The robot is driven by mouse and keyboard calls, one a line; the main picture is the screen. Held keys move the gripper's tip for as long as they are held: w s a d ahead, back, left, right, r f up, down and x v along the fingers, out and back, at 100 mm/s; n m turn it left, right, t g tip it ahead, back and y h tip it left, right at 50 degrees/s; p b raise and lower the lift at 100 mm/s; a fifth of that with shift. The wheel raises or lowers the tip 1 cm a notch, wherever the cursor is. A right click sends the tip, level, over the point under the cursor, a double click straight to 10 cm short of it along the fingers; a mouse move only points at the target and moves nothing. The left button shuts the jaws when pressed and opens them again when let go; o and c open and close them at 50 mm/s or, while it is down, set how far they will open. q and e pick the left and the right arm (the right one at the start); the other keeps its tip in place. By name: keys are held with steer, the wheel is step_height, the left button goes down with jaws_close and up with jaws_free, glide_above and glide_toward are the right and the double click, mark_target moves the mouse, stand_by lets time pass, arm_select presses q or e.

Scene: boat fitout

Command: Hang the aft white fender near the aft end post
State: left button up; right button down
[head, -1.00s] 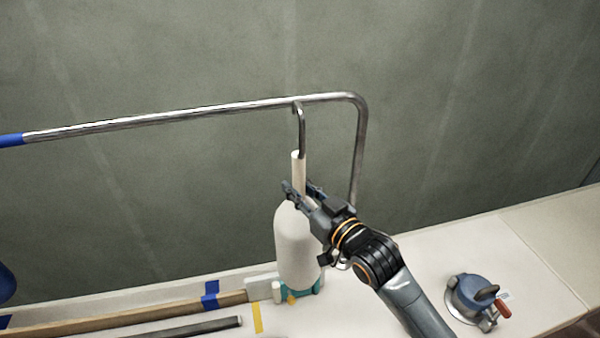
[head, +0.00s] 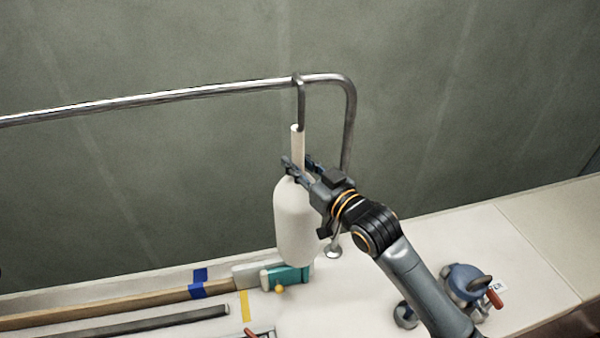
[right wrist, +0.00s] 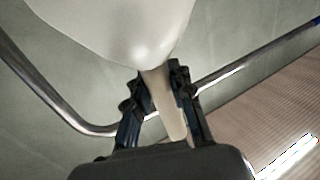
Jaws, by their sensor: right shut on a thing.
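The white fender (head: 295,222) hangs upright in my right gripper, with its body below the jaws. My right gripper (head: 297,168) is shut on the fender's narrow neck. In the right wrist view the fender (right wrist: 120,25) and its neck (right wrist: 165,100) show, with the neck between the fingers (right wrist: 162,95). A grey hook (head: 301,104) rises from the neck, and its top overlaps the steel rail (head: 200,93). I cannot tell whether it bears on the rail. The end post (head: 349,125) bends down right of the hook. My left gripper is out of view.
A teal and grey tool (head: 288,274) lies below the fender beside a wooden strip (head: 120,305) with blue tape. A dark bar (head: 150,325) lies in front. A blue device with a red handle (head: 467,284) stands at the right. The white deck (head: 440,237) is partly clear.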

steer(key=shift+w+a+b, duration=0.2)
steer(key=shift+w+b, duration=0.25)
steer(key=shift+w, duration=0.4)
steer(key=shift+w+a+b, duration=0.15)
steer(key=shift+w+b, duration=0.35)
steer(key=shift+w, duration=0.35)
steer(key=shift+w+a+b, duration=0.2)
steer(key=shift+w+b, duration=0.25)
steer(key=shift+w, duration=0.4)
steer(key=w+a+f+b, duration=0.1)
steer(key=w+f+b, duration=0.2)
steer(key=w+b, duration=0.2)
steer(key=shift+w+a+b, duration=0.15)
steer(key=shift+w+b, duration=0.25)
steer(key=shift+w, duration=0.4)
